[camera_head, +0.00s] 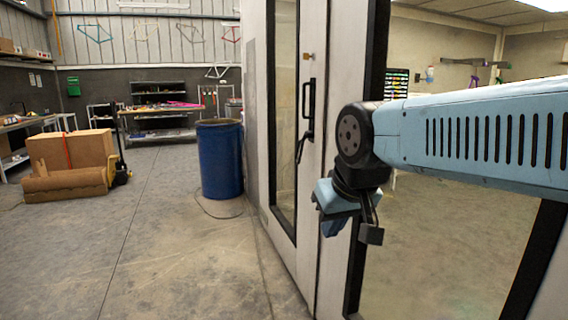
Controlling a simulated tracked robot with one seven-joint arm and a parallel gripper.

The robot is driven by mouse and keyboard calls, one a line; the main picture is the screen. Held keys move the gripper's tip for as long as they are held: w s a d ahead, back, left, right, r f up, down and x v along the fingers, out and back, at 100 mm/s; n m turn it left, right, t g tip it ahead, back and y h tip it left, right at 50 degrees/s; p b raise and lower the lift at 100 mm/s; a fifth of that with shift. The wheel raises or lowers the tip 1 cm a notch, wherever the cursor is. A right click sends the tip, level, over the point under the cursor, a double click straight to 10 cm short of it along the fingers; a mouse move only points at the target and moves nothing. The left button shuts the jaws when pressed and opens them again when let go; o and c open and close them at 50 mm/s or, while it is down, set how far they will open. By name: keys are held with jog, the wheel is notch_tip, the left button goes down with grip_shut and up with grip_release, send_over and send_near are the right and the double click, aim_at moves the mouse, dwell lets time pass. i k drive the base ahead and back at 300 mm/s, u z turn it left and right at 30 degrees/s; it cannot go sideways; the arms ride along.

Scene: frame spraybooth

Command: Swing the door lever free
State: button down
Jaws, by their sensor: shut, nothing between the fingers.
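The white booth door (286,200), with a tall glass panel, stands left of my arm. Its black pull handle (306,98) is upright on the door's edge. The black door lever (300,149) is just below the handle and slants down to the left. My gripper (334,228) is at the end of my light blue arm, lower and to the right of the lever. It is shut and empty, and appears apart from the lever. My wrist hides part of the door frame, and the fingertips are hard to make out.
A small brass fitting (308,56) sits above the handle. A blue barrel (220,158) stands left of the door, with a cable on the floor. A cardboard box (72,150) and a brown roll (66,185) lie farther left. The floor in front is clear.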

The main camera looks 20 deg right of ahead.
aim_at(308, 134)
jog(key=i, duration=0.9)
